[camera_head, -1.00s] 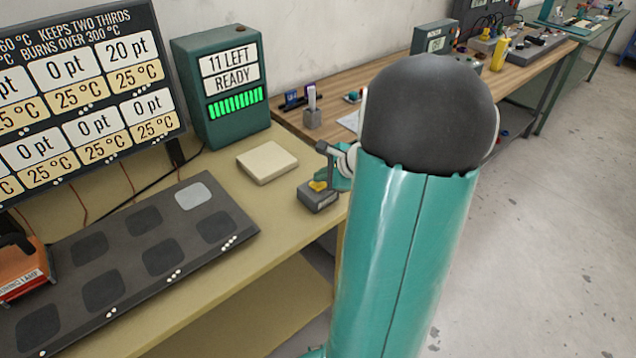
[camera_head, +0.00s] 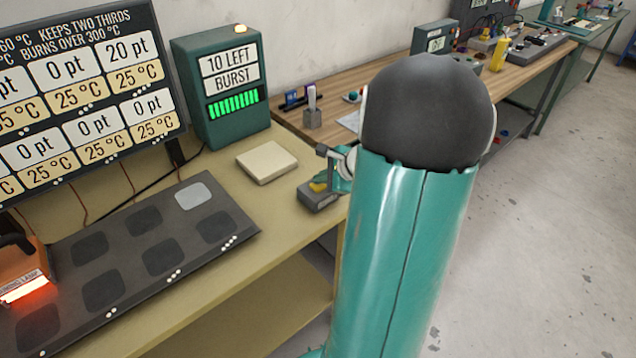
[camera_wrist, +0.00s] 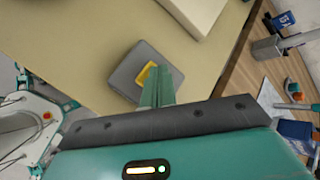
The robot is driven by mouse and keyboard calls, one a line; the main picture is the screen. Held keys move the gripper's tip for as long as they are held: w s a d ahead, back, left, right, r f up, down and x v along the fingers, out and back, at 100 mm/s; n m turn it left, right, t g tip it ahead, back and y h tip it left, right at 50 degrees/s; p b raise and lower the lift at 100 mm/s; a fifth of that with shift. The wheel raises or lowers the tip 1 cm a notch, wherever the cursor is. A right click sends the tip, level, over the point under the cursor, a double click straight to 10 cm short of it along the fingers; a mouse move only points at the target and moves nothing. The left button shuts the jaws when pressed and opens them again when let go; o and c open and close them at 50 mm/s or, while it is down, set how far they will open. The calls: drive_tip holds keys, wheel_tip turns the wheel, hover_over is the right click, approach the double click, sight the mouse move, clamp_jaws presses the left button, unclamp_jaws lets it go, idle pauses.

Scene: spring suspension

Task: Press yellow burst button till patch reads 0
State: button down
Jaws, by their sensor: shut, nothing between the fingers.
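The yellow burst button (camera_head: 318,187) sits on a small grey box (camera_head: 321,201) near the bench's right edge. In the wrist view the yellow button (camera_wrist: 144,73) is partly covered by my gripper (camera_wrist: 158,82), whose closed fingers overlap it; they appear to be on it. My gripper is also partly visible beside the box in the head view (camera_head: 333,178). The green counter box (camera_head: 229,134) reads "10 LEFT" and "BURST", with its top light glowing. The orange lamp (camera_head: 22,285) at the left glows red. The display board (camera_head: 88,33) shows 20 pt on one patch and 0 pt on others in view.
A dark panel with square patches (camera_head: 245,240) lies on the bench; one patch (camera_head: 193,196) is pale. A cream block (camera_head: 267,162) lies behind the button box. My arm hides part of the wooden bench (camera_head: 530,52) beyond.

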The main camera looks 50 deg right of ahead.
sight(322, 186)
drive_tip(key=shift+r, duration=0.95)
drive_tip(key=shift+r, duration=2.5)
